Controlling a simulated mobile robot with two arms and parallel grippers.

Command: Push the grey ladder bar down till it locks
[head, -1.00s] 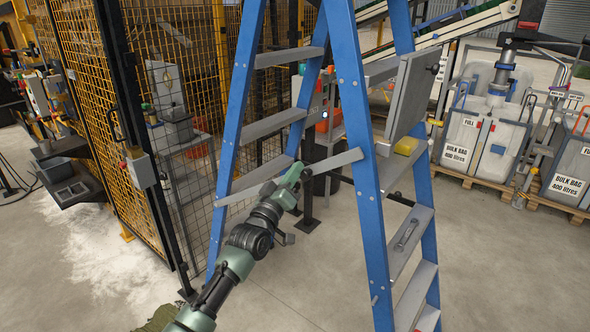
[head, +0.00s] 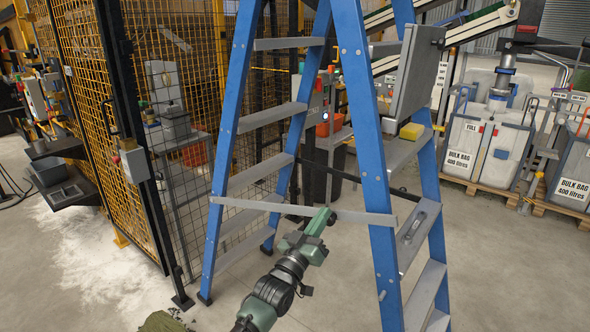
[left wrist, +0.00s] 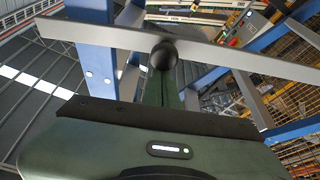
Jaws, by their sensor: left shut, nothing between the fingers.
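The grey ladder bar (head: 250,204) spans the two legs of the blue stepladder (head: 368,150) in the head view, nearly straight, its right end lying across the right leg. Whether it is locked does not show. My left gripper (head: 328,217) is shut and empty, its tip at the bar's middle to right part; contact cannot be told for sure. In the left wrist view the bar (left wrist: 235,59) crosses just beyond the shut fingers (left wrist: 165,78), with a dark round piece in front of it. My right gripper is not in view.
A yellow mesh fence (head: 90,110) stands at the left. Bulk bags (head: 487,150) on pallets stand at the right. A yellow sponge-like block (head: 411,131) rests on a ladder step. The floor in front is mostly clear.

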